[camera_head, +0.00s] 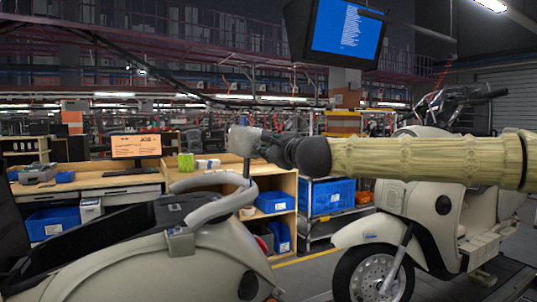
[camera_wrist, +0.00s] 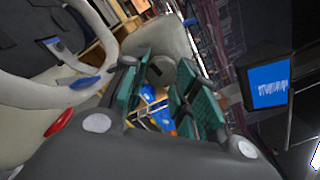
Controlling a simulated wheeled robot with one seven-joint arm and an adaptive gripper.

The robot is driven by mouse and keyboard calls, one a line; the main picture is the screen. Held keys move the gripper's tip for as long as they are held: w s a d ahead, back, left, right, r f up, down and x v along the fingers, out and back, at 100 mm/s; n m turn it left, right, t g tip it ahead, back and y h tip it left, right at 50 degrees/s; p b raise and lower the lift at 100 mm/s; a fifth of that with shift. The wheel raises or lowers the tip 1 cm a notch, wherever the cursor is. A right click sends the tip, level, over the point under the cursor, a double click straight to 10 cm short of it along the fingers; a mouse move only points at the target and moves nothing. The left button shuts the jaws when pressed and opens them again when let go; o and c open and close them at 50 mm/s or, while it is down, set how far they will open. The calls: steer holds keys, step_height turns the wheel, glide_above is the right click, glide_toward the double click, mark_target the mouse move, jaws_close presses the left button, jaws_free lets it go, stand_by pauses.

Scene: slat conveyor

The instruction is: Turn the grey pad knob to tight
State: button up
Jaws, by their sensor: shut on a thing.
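My gripper (camera_head: 270,147) reaches in from the right, above the grey tubular rail of the near scooter. In the wrist view its two green-padded fingers (camera_wrist: 163,80) stand on either side of a small grey knob (camera_wrist: 160,69) and are shut on it. A larger light grey block (camera_head: 241,140) shows beyond the fingertips, also in the wrist view (camera_wrist: 165,36), with a thin post below it in the head view. The fingers hide part of the knob, and I cannot read its setting.
The near cream scooter (camera_head: 215,262) and its grey rail (camera_head: 212,211) lie below my gripper. Another scooter (camera_head: 425,205) stands at the right under my arm. A wooden bench (camera_head: 100,182) with a monitor (camera_head: 136,146) is behind. A blue screen (camera_head: 347,30) hangs above.

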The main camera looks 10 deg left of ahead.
steer(key=shift+m+b, duration=0.3)
steer(key=shift+m, duration=0.3)
steer(key=o, duration=1.1)
steer(key=shift+s, duration=0.1)
steer(key=shift+c, duration=0.2)
steer(key=v, duration=1.2)
